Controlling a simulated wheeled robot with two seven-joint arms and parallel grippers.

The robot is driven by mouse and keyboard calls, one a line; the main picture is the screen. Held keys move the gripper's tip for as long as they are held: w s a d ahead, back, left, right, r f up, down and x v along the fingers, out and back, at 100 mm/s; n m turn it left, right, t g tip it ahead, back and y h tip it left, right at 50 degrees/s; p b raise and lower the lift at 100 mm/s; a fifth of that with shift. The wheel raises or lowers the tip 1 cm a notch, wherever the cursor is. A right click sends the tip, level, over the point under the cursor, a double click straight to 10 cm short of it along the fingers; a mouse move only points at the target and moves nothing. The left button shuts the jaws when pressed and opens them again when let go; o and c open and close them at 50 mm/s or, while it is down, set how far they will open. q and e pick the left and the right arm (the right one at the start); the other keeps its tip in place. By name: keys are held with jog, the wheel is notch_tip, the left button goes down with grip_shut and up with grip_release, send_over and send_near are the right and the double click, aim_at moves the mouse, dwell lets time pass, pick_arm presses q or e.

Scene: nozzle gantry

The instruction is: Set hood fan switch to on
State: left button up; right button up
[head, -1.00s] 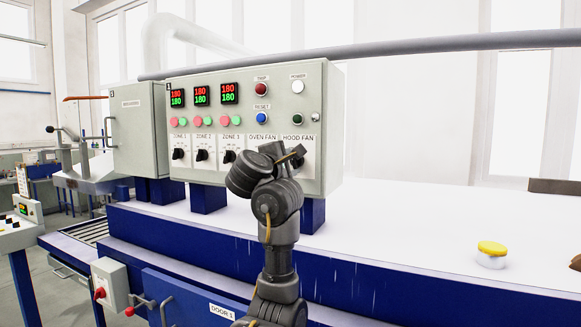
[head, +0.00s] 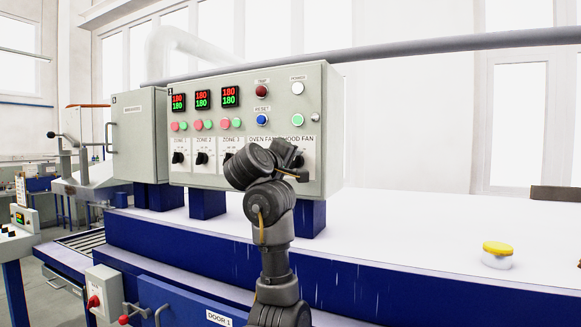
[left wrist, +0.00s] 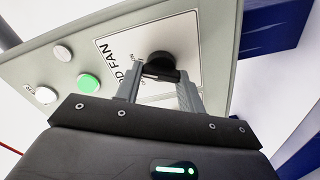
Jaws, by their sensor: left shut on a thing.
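The grey control panel (head: 215,113) has a row of black rotary switches, with the "HOOD FAN" one at the right end. In the left wrist view the hood fan switch (left wrist: 158,62) is a round black knob on a white plate. My left gripper (left wrist: 160,78) has its two fingers on either side of the knob and is shut on it. In the head view the left gripper (head: 298,172) is at the hood fan plate, and it and my wrist hide most of the knob and the oven fan switch. The knob's pointed setting cannot be read. My right gripper is not in view.
The panel also carries red digital displays (head: 202,96), a red lamp (head: 261,90), a blue reset button (head: 261,120) and a green button (head: 297,121). A yellow-topped button (head: 497,248) stands on the white surface at the right. A grey pipe (head: 450,47) runs behind the panel.

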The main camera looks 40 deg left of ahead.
pick_arm(q)
jog(key=shift+m, duration=0.3)
jog(key=o, duration=1)
jog(key=b+v, duration=0.4)
jog(key=v, duration=0.6)
jog(key=shift+s+d, duration=0.1)
jog(key=shift+s, duration=0.3)
